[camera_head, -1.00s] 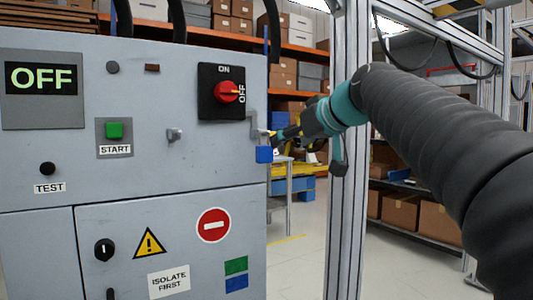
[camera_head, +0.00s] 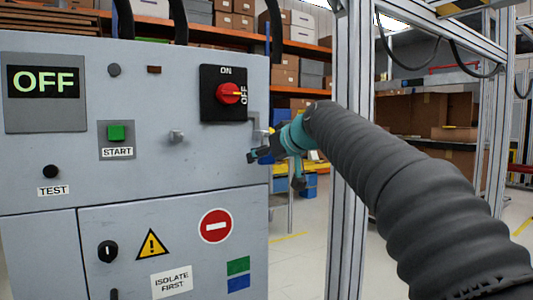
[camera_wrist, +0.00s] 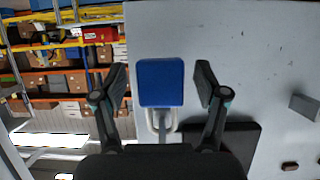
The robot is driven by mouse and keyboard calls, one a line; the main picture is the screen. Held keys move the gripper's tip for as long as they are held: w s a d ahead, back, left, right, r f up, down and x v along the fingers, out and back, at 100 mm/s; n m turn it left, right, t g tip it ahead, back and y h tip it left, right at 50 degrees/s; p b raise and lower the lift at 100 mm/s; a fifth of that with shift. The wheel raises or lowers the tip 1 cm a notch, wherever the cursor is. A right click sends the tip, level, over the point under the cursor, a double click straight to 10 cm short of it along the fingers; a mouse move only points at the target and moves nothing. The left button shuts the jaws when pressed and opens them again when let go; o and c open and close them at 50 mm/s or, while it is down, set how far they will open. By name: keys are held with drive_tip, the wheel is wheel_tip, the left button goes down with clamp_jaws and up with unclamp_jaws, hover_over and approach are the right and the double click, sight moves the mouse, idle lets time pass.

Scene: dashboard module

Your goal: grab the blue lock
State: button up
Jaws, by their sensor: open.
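The blue lock (camera_wrist: 160,82) is a blue block with a pale shackle, hanging at the right edge of the grey cabinet (camera_head: 130,215). In the wrist view it sits between the two fingers of my gripper (camera_wrist: 161,78). The fingers are spread, with a visible gap on each side of the lock. In the head view my gripper (camera_head: 259,146) is at the cabinet's right edge, below and right of the red rotary switch (camera_head: 228,93). There it hides much of the lock.
The cabinet front carries a green START button (camera_head: 116,133), a grey knob (camera_head: 177,136) and an OFF display (camera_head: 44,82). A metal frame post (camera_head: 347,200) stands right of the cabinet, close to my arm. Shelves with boxes are behind.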

drive_tip(key=c, duration=1.3)
drive_tip(key=shift+r, duration=0.1)
